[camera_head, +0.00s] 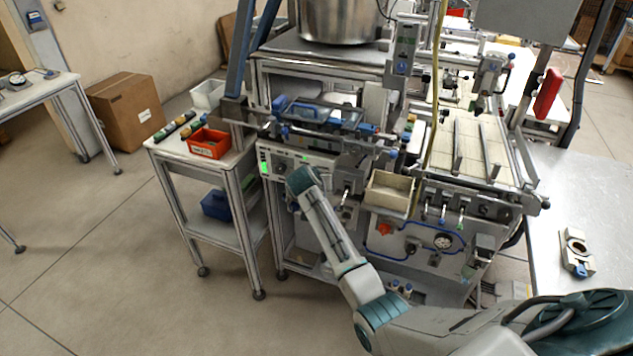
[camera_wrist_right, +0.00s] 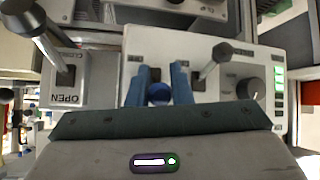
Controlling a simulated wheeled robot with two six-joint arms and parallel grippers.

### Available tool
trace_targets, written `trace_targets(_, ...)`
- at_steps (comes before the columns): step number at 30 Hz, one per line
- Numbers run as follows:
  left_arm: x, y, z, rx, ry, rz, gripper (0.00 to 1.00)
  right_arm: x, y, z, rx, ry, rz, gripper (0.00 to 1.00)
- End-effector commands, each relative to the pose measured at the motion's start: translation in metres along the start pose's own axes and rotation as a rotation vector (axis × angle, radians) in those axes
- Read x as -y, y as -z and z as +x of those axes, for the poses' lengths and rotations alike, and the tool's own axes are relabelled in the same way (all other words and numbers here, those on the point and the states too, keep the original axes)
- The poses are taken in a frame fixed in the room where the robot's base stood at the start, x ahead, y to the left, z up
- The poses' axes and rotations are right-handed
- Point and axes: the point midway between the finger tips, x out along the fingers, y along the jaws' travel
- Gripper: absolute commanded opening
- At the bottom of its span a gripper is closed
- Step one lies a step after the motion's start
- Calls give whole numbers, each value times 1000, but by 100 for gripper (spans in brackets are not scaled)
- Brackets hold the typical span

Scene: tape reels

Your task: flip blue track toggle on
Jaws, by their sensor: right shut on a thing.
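The blue track toggle shows as a blue ball knob (camera_wrist_right: 158,93) low in the middle of the right wrist view, in front of a light grey control panel (camera_wrist_right: 205,84). My right gripper (camera_wrist_right: 161,90) has its two blue fingers on either side of this knob and is shut on it. The toggle's stem and the label behind it are mostly hidden, so I cannot tell its position. In the head view my right gripper (camera_head: 300,180) is at the machine's front panel (camera_head: 283,160), and the wrist covers the fingertips and the toggle. My left gripper is not in view.
A grey-knobbed toggle (camera_wrist_right: 218,57) stands just right of the fingers, with a round dial (camera_wrist_right: 250,90) beyond. A dark-knobbed lever (camera_wrist_right: 52,45) marked OPEN and CLOSE is at left. A cream bin (camera_head: 388,191) sits right of my wrist; a side cart (camera_head: 205,165) stands left.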

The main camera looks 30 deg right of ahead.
Motion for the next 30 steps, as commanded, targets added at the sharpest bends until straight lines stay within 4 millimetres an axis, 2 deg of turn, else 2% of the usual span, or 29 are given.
trace_targets(8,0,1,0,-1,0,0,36,0,5,-1,-10,2,1,0)
trace_targets(9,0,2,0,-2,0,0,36,0,5,-1,-11,2,1,27)
trace_targets(10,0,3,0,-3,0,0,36,0,4,-1,-10,2,1,28)
trace_targets(18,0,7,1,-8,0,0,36,0,2,-1,-6,1,1,28)
trace_targets(22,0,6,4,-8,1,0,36,1,1,-9,-7,2,2,28)
trace_targets(26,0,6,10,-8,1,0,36,1,-1,-26,-7,3,2,28)
trace_targets(30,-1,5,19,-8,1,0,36,1,0,-53,-9,4,4,28)
